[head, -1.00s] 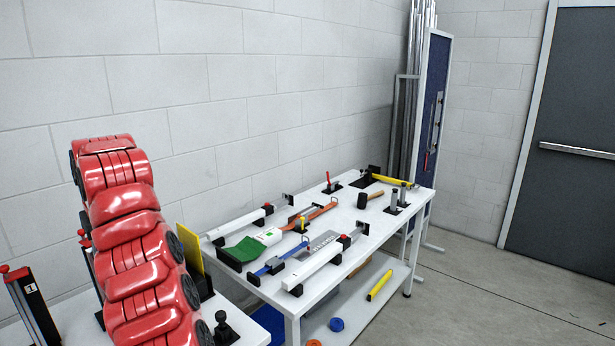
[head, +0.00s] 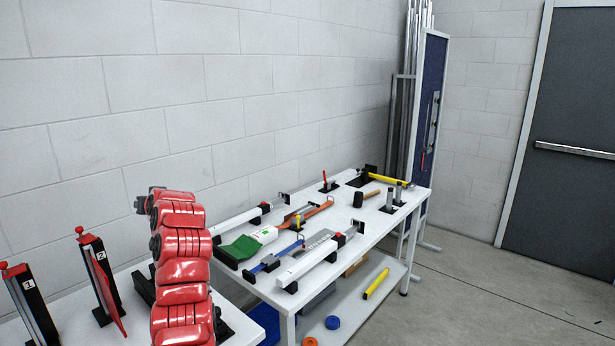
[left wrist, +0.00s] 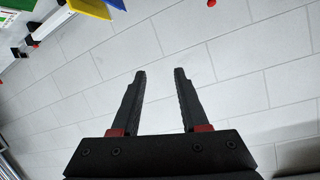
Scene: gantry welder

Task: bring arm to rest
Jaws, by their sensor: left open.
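My red left arm (head: 182,265) rises from the bottom of the head view, in front of the white wall and the near table. Its hand cannot be made out clearly in the head view. In the left wrist view my left gripper (left wrist: 160,75) is open, its two black fingers apart with nothing between them. My right gripper is in neither current view.
Stands marked 1 (head: 38,310) and 2 (head: 102,275) are left of my arm. A white table (head: 345,262) right of it carries a green-and-white brush (head: 240,248), a mallet (head: 365,198) and clamps. Bare floor (head: 480,290) lies right of the table.

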